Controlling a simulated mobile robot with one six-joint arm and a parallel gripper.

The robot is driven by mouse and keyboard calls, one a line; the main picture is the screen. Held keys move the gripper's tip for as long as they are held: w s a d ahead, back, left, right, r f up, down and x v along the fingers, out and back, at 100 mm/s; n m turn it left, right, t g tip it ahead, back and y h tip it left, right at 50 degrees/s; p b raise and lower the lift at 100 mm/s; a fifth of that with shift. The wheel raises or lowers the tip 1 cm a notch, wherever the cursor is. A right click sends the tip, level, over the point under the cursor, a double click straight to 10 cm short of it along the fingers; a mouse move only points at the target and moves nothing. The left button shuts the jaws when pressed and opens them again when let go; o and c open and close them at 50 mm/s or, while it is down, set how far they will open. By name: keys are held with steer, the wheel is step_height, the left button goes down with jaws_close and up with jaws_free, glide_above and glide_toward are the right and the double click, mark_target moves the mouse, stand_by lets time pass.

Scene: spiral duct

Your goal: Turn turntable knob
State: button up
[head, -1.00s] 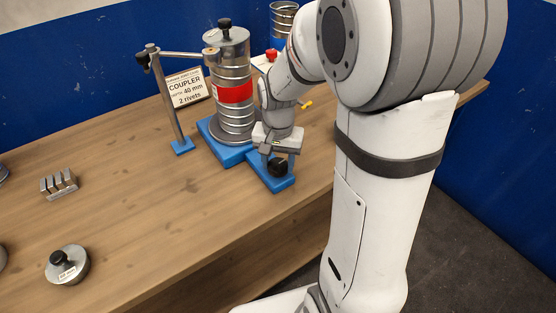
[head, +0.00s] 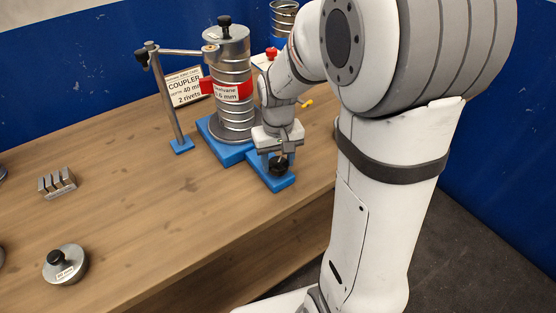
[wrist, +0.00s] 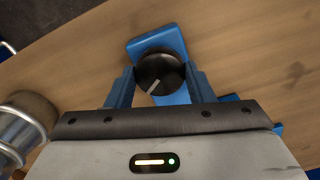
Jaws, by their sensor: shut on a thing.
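The black turntable knob (head: 278,165) sits on the low blue extension (head: 268,180) of the turntable base. In the wrist view the knob (wrist: 160,74) shows a pale pointer line toward the lower left. My gripper (head: 279,158) reaches down over it, and its blue fingers (wrist: 158,85) are shut on the knob's two sides. The silver ribbed duct (head: 231,75) stands upright on the turntable behind the knob. Its red band (head: 240,90) carries a white label, partly readable as "0.6 mm".
A metal post with a side arm (head: 170,105) stands left of the duct, near a coupler sign (head: 186,87). A slotted metal block (head: 57,183) and a round knobbed lid (head: 65,264) lie on the left. The middle of the wooden table (head: 150,190) is clear.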

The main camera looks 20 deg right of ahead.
mark_target(278, 163)
steer(key=n, duration=0.6)
steer(key=shift+b, duration=0.35)
steer(key=n, duration=0.6)
steer(key=shift+n, duration=0.4)
steer(key=o, duration=1)
steer(key=shift+r, duration=0.1)
step_height(278, 163, up, 8)
steer(key=shift+f, duration=0.15)
